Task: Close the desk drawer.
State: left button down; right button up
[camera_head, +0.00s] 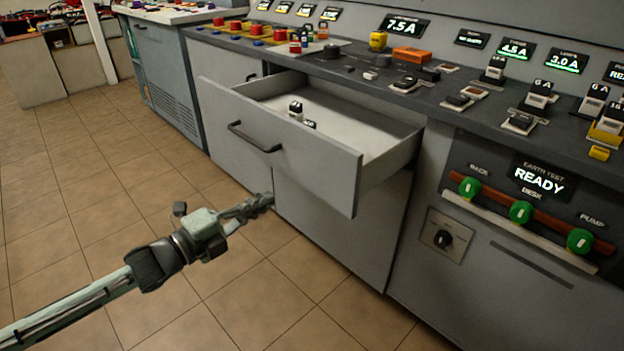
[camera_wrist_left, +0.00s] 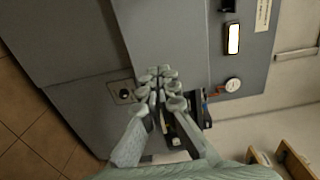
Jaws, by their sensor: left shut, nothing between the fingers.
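The desk drawer (camera_head: 325,165) is pulled well out of the grey desk, in the middle of the head view. Its dark bar handle (camera_head: 252,138) is on the front panel. Two small black-and-white pieces (camera_head: 296,109) show at the drawer's front, one lower than the other. My left gripper (camera_head: 264,202) is shut and empty. In the head view it appears below the handle, near the drawer front's lower edge; I cannot tell if it touches anything. In the left wrist view its closed fingers (camera_wrist_left: 163,75) show against grey panels. My right gripper is not in view.
The desk top (camera_head: 345,68) carries several switches, fuse-like blocks and buttons. Green knobs on a red bar (camera_head: 520,212) and a rotary switch (camera_head: 443,239) are on the desk front at right. Tiled floor (camera_head: 85,215) is open at left.

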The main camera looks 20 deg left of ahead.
pick_arm(q)
send_near(315, 173)
jog(key=x, duration=0.5)
jog(key=shift+w, duration=0.25)
jog(key=shift+w+d, duration=0.3)
jog(key=shift+w, duration=0.3)
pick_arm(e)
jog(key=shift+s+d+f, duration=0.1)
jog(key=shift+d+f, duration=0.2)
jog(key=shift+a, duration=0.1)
